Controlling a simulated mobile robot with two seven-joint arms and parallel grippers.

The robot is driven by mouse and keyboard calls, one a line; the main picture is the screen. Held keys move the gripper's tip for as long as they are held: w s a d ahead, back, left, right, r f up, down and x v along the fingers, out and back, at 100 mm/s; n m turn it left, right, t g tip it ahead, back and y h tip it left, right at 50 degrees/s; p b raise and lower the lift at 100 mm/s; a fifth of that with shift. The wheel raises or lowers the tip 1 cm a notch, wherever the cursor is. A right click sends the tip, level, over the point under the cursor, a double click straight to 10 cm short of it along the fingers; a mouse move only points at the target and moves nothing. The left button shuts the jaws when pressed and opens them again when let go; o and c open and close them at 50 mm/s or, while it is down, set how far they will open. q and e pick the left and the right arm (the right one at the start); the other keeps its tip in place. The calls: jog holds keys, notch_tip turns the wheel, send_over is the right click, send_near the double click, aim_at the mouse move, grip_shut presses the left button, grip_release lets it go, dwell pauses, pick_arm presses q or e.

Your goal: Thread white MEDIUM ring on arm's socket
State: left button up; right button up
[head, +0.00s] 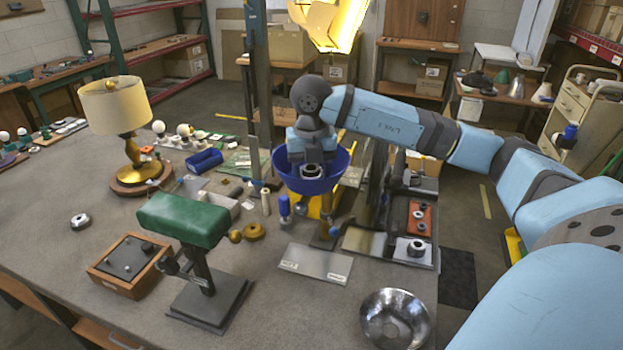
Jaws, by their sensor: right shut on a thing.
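My right gripper (311,172) comes in from the right and points down in front of the blue bowl (340,160). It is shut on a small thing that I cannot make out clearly. A white ring with a dark centre (416,248) lies on the tray at the right. A silver ring (80,221) lies alone on the table at the left. I cannot tell which ring is the medium one. A brass upright piece (327,230) stands just below my right gripper; I cannot tell whether it is the arm's socket. My left gripper is not in view.
A green padded block (183,218) on a dark stand is at front centre, beside a wooden box (130,262). A brass lamp (130,140) stands at the left. A metal bowl (394,320) is near the front edge. The table's left front is mostly clear.

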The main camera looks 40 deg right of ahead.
jog(key=m+p, duration=0.1)
jog(key=m, duration=0.3)
jog(key=shift+a, duration=0.1)
jog(key=shift+w+m, duration=0.1)
jog(key=shift+m, duration=1.1)
jog(key=m+p, duration=0.1)
jog(key=m, duration=0.4)
jog(key=o, duration=0.8)
jog(key=shift+w+f+m, duration=0.1)
jog(key=shift+m, duration=0.3)
jog(key=shift+c, duration=0.2)
jog(key=o, duration=0.5)
